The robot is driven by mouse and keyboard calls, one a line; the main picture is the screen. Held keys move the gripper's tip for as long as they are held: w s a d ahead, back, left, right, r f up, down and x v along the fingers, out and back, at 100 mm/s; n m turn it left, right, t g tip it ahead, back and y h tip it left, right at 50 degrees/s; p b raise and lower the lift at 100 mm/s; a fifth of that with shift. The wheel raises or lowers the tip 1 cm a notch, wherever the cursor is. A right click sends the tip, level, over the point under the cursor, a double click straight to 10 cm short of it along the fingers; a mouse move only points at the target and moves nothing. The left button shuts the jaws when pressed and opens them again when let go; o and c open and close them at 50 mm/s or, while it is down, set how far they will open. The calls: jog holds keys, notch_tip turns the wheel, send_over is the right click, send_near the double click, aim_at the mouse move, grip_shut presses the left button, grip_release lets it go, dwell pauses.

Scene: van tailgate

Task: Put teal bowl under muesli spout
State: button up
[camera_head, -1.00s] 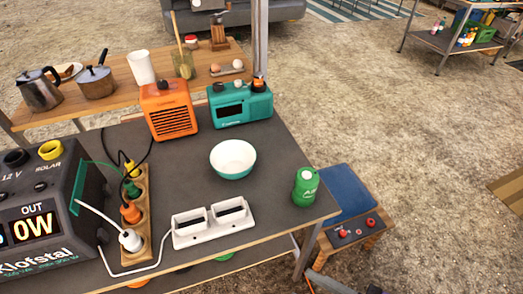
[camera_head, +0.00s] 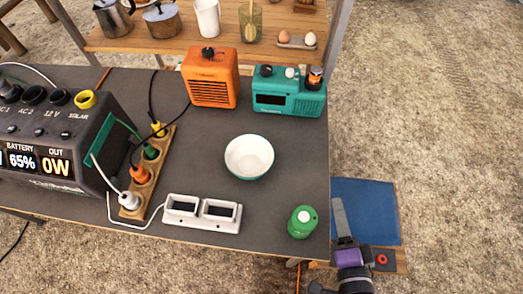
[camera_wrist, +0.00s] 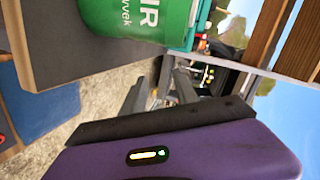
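The teal bowl (camera_head: 249,158), white inside with a teal outer wall, stands upright and empty on the dark table, right of its middle. My gripper (camera_head: 338,212) is off the table's right edge, above the blue seat, apart from the bowl. Its purple body and grey fingers show low in the head view. In the wrist view my gripper (camera_wrist: 160,92) has its two fingers apart with nothing between them. The bowl is not visible in the wrist view. No muesli spout can be made out in either view.
A green canister (camera_head: 302,222) stands at the table's (camera_head: 285,200) front right corner, close to my gripper. A white double dock (camera_head: 202,213), wooden power strip (camera_head: 150,170), power station (camera_head: 60,140), orange heater (camera_head: 210,78) and teal radio (camera_head: 288,92) surround the bowl.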

jog(key=w+a+r+m+y+p, duration=0.1)
jog(key=w+a+r+m+p, duration=0.15)
jog(key=w, duration=0.35)
jog(key=w+a+r+m+y+p, duration=0.1)
jog(key=w+r+m, duration=0.15)
jog(key=w, duration=0.35)
jog(key=m+g+y, duration=0.4)
jog(key=m+y, duration=0.2)
jog(key=m, duration=0.6)
send_near(264, 143)
jog(key=shift+w+d+r+p, duration=0.15)
jog(key=shift+w+r+p, duration=0.15)
jog(key=shift+w+r, duration=0.2)
jog(key=shift+s+a+f+m+g, duration=0.15)
jog(key=shift+a+f+m+g, duration=0.1)
jog(key=shift+a+m+g, duration=0.25)
jog(key=shift+w+a+f, duration=0.3)
jog(key=shift+w+a, duration=0.1)
jog(key=shift+w, duration=0.05)
jog(key=shift+x, duration=3)
jog(key=shift+w+d, duration=0.15)
jog(key=shift+d, duration=0.05)
grip_shut()
